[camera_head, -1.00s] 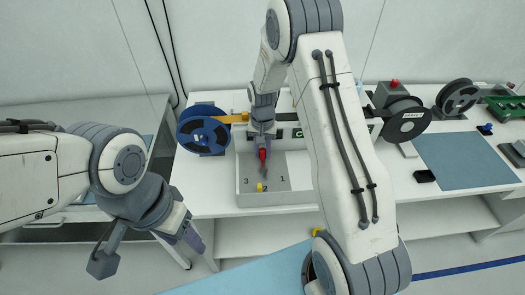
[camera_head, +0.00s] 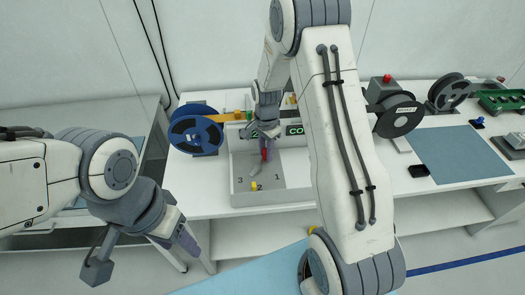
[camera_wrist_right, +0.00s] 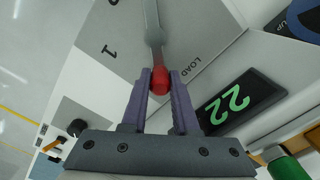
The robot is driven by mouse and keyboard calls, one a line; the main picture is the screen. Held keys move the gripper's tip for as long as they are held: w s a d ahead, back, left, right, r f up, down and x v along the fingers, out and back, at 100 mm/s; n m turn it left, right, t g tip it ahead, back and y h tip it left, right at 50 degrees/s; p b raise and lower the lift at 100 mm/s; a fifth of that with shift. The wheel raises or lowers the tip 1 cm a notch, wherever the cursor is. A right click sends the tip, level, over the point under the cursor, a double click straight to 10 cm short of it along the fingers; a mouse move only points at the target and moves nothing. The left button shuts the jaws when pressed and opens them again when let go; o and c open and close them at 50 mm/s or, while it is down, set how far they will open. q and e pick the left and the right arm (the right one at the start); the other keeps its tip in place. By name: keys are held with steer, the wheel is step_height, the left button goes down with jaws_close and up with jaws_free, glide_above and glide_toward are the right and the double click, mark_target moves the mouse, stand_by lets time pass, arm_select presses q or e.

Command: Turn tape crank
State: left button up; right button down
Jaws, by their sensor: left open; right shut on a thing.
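My right gripper (camera_wrist_right: 160,78) is shut on the red knob (camera_wrist_right: 160,86) of the tape crank, whose grey arm (camera_wrist_right: 153,30) runs away from the jaws in the right wrist view. In the head view my right gripper (camera_head: 266,147) is over the white-and-grey tray area, with the red knob (camera_head: 264,155) between its fingers and the crank arm (camera_head: 255,168) slanting down to the left. A yellow part (camera_head: 254,186) lies at that arm's lower end. My left gripper (camera_head: 190,240) hangs open and empty in front of the bench, left of the tray.
A blue reel (camera_head: 196,135) with a yellow-orange arm (camera_head: 231,117) stands left of the tray (camera_head: 238,197). A black reel (camera_head: 398,116) stands at right. A display reads 22 (camera_wrist_right: 227,103). A blue mat (camera_head: 460,155) lies at the right.

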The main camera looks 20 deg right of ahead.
steer(key=shift+s+d+m, duration=0.15)
steer(key=shift+s+m, duration=0.1)
steer(key=shift+m, duration=0.55)
steer(key=shift+s+d+m, duration=0.1)
steer(key=shift+s+m, duration=0.15)
steer(key=shift+m, duration=0.55)
steer(key=c, duration=0.7)
jaws_free()
steer(key=shift+s, duration=0.1)
steer(key=shift+r, duration=0.1)
step_height(320, 180, up, 10)
steer(key=shift+r+b, duration=0.2)
steer(key=shift+b, duration=0.95)
